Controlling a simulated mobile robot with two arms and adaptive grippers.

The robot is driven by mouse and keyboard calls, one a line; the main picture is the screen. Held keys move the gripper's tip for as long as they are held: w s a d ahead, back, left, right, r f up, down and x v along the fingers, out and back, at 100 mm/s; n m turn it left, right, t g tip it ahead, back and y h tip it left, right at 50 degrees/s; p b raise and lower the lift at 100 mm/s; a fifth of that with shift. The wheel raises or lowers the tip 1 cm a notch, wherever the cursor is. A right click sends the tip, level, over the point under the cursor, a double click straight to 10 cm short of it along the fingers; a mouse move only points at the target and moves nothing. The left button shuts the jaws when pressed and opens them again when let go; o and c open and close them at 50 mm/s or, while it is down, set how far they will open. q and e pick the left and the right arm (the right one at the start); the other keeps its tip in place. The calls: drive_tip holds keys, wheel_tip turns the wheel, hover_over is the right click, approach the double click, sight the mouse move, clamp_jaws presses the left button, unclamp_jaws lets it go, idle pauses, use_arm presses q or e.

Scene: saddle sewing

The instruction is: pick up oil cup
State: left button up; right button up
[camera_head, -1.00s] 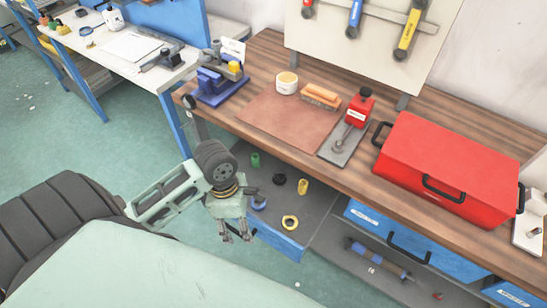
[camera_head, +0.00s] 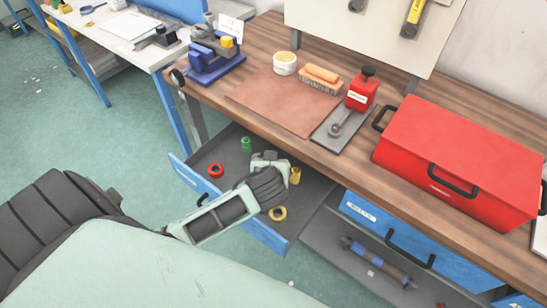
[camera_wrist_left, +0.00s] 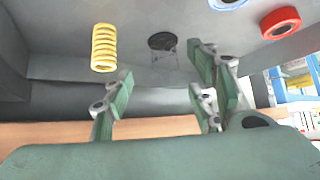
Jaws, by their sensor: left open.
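The oil cup (camera_wrist_left: 163,42), a dark round cap over a see-through body, sits on the drawer's grey floor in the left wrist view. It is hidden behind my arm and gripper in the head view. My left gripper (camera_wrist_left: 160,92) is open and empty. Its fingers are spread to either side of the cup's line, with the cup beyond the fingertips and apart from them. In the head view my left gripper (camera_head: 270,162) is over the open drawer (camera_head: 184,172), its fingertips hidden.
A yellow spring (camera_wrist_left: 104,47), a red ring (camera_wrist_left: 280,22) and a blue ring (camera_wrist_left: 228,3) lie near the cup. The wooden worktop (camera_head: 205,95) overhangs behind, with a red toolbox (camera_head: 450,150).

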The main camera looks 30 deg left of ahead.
use_arm(q)
drive_tip(key=shift+x, duration=0.9)
drive_tip(key=shift+w+a+f, duration=0.15)
drive_tip(key=shift+w+a, duration=0.05)
drive_tip(key=shift+a, duration=0.15)
drive_tip(key=x, duration=0.4)
drive_tip(key=shift+w+a+p, duration=0.1)
drive_tip(key=shift+a+p, duration=0.05)
drive_tip(key=shift+p, duration=0.25)
drive_tip(key=shift+w+a+f, duration=0.15)
drive_tip(key=shift+w+f, duration=0.05)
use_arm(e)
drive_tip(key=shift+s+a+r, duration=0.35)
drive_tip(key=shift+s+a, duration=0.15)
drive_tip(key=shift+a, duration=0.15)
drive_tip(key=shift+d, duration=0.1)
use_arm(q)
drive_tip(key=shift+c, duration=0.8)
drive_tip(key=c, duration=1)
use_arm(e)
drive_tip(key=shift+s, duration=0.25)
